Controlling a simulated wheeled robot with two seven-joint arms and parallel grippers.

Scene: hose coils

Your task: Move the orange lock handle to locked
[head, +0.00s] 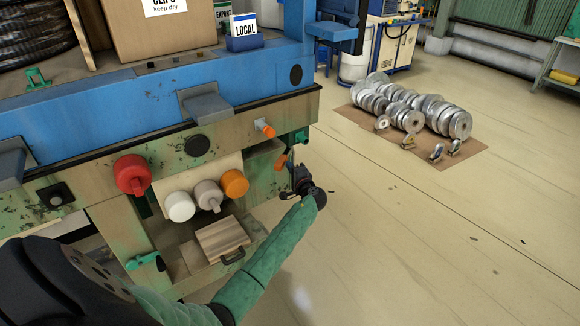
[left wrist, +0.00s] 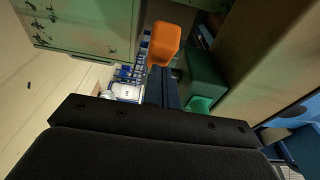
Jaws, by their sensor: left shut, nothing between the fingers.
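The orange lock handle (head: 281,160) sits at the right end of the green workbench, below the blue top. In the left wrist view it is an orange block (left wrist: 164,42) just beyond the fingertips. My left gripper (head: 297,172) is beside the handle, to its right in the head view. Its dark fingers (left wrist: 161,73) are shut together with nothing between them. I cannot tell whether the tips touch the handle. The handle's mount is mostly hidden. My right gripper is not in view.
The bench front carries a red knob (head: 132,175), a white knob (head: 180,206), an orange round knob (head: 235,183) and an orange-tipped peg (head: 265,129). A wooden drawer (head: 221,236) is below. Metal coils (head: 452,123) lie on a brown mat.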

